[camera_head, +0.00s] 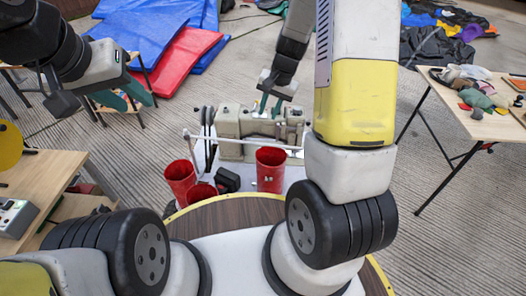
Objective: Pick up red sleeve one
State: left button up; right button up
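Three red sleeves stand close to the machine in the head view: one at the left (180,178), a lower one beside it (201,194), and one at the right (270,170). They look like open-topped red cups. I cannot tell which is red sleeve one. My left gripper (124,97) is up at the left, with its teal fingers apart and nothing between them, away from the sleeves. My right gripper (270,105) points down over the machine, behind the right sleeve in the picture. Its teal fingers look slightly apart and empty.
The grey-beige machine (238,124) with a horizontal rod stands behind the sleeves. A small black object (227,180) sits between the sleeves. A wooden table (478,118) with cloth items is at right, a wooden bench (40,178) at left. Blue and red mats lie behind.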

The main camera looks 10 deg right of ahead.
jog(key=m+g+h, duration=0.1)
send_over(270, 174)
jog(key=w+d, duration=0.2)
jog(key=w, duration=0.1)
notch_tip(270, 174, down, 11)
jog(key=shift+m+g+h, duration=0.6)
jog(key=shift+m, duration=0.1)
jog(key=d+f, duration=0.1)
jog(key=f, duration=0.3)
jog(key=d+f, duration=0.1)
jog(key=f, duration=0.3)
jog(key=s+d+f, duration=0.1)
jog(key=f, duration=0.3)
jog(key=shift+d, duration=0.25)
notch_tip(270, 174, down, 8)
jog(key=shift+w+d+r, duration=0.25)
jog(key=shift+w+d, duration=0.05)
jog(key=shift+d, duration=0.15)
grip_shut()
